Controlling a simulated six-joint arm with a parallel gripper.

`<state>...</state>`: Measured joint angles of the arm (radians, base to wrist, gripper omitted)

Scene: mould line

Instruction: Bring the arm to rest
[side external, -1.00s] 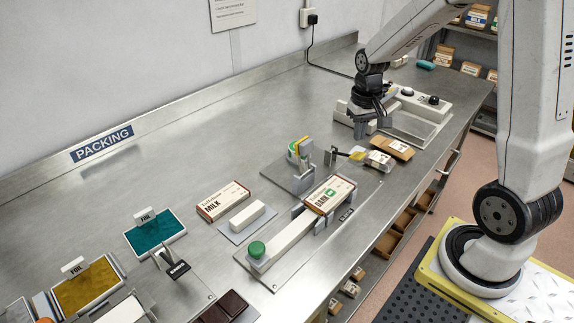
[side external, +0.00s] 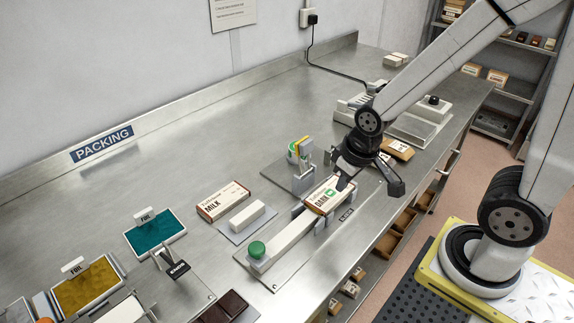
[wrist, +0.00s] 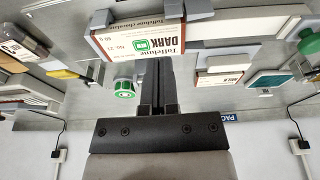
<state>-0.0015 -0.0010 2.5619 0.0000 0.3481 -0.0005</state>
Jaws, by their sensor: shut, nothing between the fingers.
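My gripper (side external: 344,183) hangs over the right part of the bench, close to the right end of the dark chocolate box (side external: 322,195). In the wrist view my gripper's two fingers (wrist: 158,62) are together with nothing between them. They point toward the dark box (wrist: 140,40), which lies in a holder beyond the tips. Whether the tips touch the box I cannot tell.
A stand with a green-and-white roll (side external: 300,149) is left of my gripper. The milk box (side external: 222,201), a white block (side external: 247,215), a green knob (side external: 257,249) and foil trays (side external: 155,232) lie further left.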

